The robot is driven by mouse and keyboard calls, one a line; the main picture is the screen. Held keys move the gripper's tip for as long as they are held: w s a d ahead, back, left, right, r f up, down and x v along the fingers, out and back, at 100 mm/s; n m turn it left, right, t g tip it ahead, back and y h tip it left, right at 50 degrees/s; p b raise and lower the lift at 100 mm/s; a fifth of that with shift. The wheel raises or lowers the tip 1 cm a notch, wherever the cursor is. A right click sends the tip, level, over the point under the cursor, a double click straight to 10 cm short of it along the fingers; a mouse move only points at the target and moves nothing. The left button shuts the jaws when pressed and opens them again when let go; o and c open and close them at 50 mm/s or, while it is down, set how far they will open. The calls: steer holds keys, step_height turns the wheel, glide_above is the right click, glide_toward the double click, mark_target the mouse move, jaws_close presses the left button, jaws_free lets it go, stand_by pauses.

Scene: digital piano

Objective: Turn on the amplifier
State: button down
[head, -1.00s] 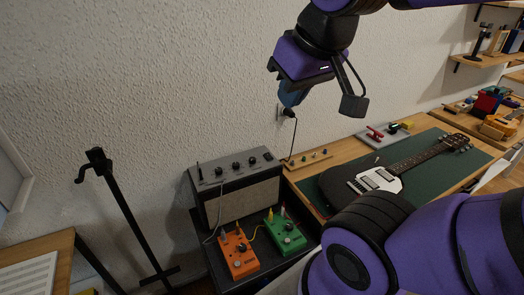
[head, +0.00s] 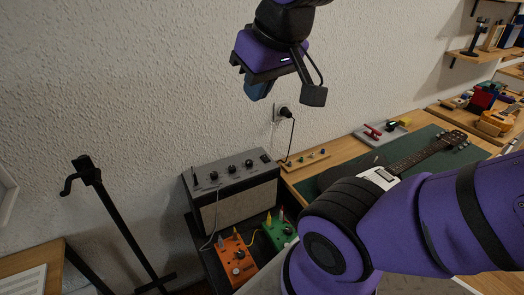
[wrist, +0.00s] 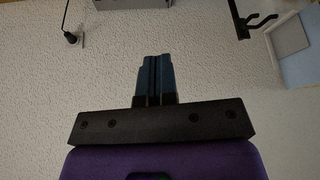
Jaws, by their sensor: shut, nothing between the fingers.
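The amplifier (head: 235,212) is a grey box with a light grille and a top panel (head: 231,170) carrying several black knobs. It stands against the wall on a dark stand, and a small part of it shows at the top edge of the wrist view. My gripper (head: 257,90) is high above the amplifier's top and apart from it. In the wrist view its blue fingers (wrist: 155,78) are pressed together with nothing between them. I cannot make out the power switch among the controls.
An orange pedal (head: 237,261) and a green pedal (head: 279,234) sit in front of the amplifier. A wall socket with a plug (head: 284,112) is at its upper right. A black stand (head: 110,215) is at left. A guitar (head: 410,158) lies on the bench, partly behind my arm.

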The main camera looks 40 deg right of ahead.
steer(key=shift+w+m, duration=0.7)
steer(key=shift+w, duration=0.65)
steer(key=m+g+h, duration=0.1)
steer(key=m, duration=1.8)
glide_above(265, 154)
steer(key=s+a, duration=0.2)
steer(key=s, duration=0.4)
step_height(265, 154, down, 29)
steer(key=shift+w+d+r, duration=0.1)
steer(key=shift+w, duration=0.05)
steer(key=x, duration=1.4)
